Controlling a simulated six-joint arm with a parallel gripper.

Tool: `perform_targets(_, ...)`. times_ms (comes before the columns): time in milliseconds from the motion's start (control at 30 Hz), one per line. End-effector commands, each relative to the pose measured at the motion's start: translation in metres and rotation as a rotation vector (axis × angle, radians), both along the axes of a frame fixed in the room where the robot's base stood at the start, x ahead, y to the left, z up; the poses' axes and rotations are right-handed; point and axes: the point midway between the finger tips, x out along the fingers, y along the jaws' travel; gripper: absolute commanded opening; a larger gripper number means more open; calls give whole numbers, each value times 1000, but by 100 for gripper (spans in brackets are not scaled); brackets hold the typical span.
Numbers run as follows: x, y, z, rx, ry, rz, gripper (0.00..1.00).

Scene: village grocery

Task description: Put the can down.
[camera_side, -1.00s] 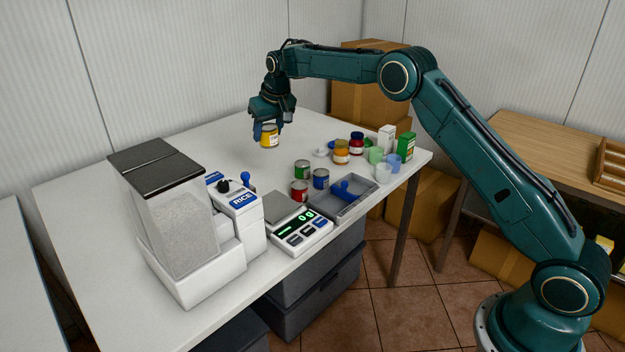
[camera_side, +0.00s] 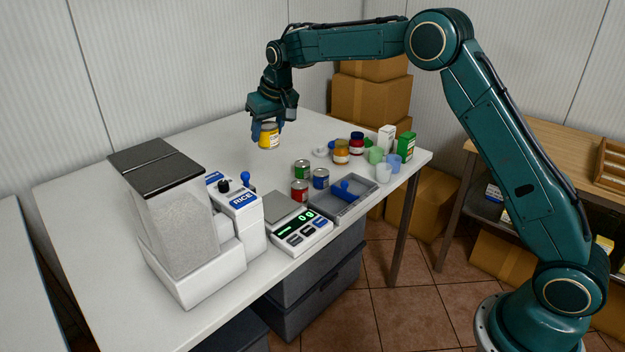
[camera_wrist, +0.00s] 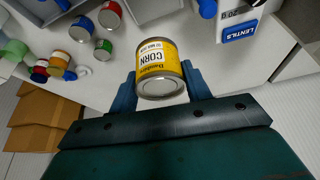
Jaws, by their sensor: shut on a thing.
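A yellow can (camera_side: 269,138) is held between the blue fingers of my gripper (camera_side: 267,128), over the back part of the white table. In the wrist view the can (camera_wrist: 158,68) has a label reading CORN, and my gripper's fingers (camera_wrist: 162,92) close on both its sides. The can looks upright in the side view. I cannot tell for sure whether its base touches the table or hangs just above it.
A green can (camera_side: 302,170), a blue can (camera_side: 321,179) and a red can (camera_side: 299,190) stand in front. Jars (camera_side: 341,151) and cups stand right. The table's back left is clear.

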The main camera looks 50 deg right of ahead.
Motion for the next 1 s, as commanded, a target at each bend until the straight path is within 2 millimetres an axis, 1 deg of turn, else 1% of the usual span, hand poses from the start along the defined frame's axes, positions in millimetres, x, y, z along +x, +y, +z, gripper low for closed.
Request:
perform_targets(33,-1,0,-9,0,3,0,22)
perform_targets(167,0,0,-31,0,3,0,22)
perform_targets(400,-1,0,-78,0,4,1,22)
perform_targets(633,-1,0,-119,0,3,0,22)
perform_targets(700,-1,0,-128,0,2,0,22)
perform_targets(800,0,0,-136,1,-1,0,22)
perform_targets(1000,0,0,-141,1,-1,0,22)
